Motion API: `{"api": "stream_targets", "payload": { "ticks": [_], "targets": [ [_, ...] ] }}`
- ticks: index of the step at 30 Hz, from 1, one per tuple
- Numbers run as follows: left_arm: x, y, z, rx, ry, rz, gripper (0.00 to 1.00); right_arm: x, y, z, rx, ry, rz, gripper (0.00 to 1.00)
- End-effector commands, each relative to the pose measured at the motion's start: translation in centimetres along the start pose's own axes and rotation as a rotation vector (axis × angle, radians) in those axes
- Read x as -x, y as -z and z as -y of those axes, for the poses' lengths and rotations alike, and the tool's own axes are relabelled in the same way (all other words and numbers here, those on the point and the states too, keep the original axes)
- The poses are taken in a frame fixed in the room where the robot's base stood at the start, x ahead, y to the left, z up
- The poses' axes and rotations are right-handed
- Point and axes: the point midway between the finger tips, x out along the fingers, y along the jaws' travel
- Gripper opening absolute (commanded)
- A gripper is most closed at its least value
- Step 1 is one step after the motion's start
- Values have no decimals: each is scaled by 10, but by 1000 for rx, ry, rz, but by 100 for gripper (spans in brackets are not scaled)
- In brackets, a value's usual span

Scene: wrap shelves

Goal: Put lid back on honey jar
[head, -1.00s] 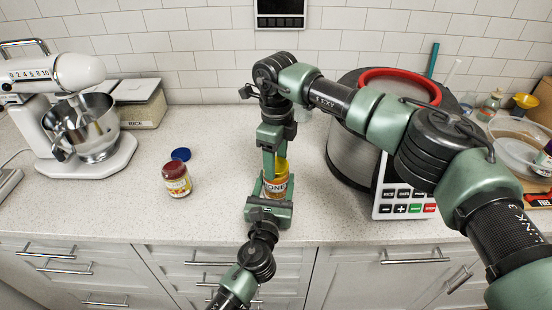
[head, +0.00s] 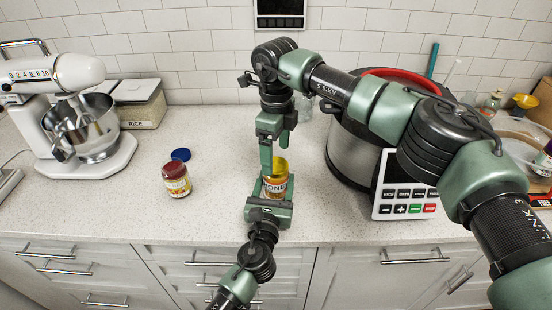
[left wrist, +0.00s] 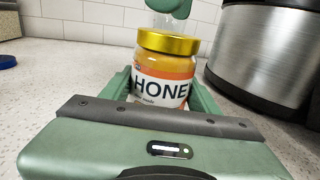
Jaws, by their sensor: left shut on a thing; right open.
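The honey jar (head: 275,188) stands upright on the counter, its label reading "HONE" in the left wrist view (left wrist: 160,88). The gold lid (head: 281,166) sits on top of the jar and looks level in the left wrist view (left wrist: 168,43). My left gripper (head: 270,205) is shut around the jar's body, one finger on each side. My right gripper (head: 275,158) is open just above the lid, fingers pointing down. One finger hangs beside the lid's left edge; I cannot tell whether it touches.
A stand mixer (head: 75,110) and rice container (head: 140,104) are further left. A large cooker (head: 352,150) stands close on the right. A clear glass (head: 304,106) is behind.

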Motion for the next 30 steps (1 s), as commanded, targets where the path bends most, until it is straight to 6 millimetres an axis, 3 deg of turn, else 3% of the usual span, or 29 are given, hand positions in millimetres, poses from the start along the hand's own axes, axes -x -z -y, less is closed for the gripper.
{"api": "stream_targets", "payload": {
  "ticks": [6, 12, 25, 26, 28, 30],
  "targets": [
    [0, 0, 0, 0, 0, 0, 0, 50, -1, 1, -1, 3, 2, 84],
    [0, 0, 0, 0, 0, 0, 0, 80, -1, 0, 0, 1, 0, 84],
    [0, 0, 0, 0, 0, 0, 0, 92, 0, 0, 1, -1, 0, 84],
    [0, 0, 0, 0, 0, 0, 66, 92, 0, 0, 1, -1, 0, 84],
    [0, 0, 0, 0, 0, 0, 86, 91, 0, 0, 0, -1, 0, 84],
    [0, 0, 0, 0, 0, 0, 86, 91, 0, 0, 0, -1, 0, 84]
  ]
}}
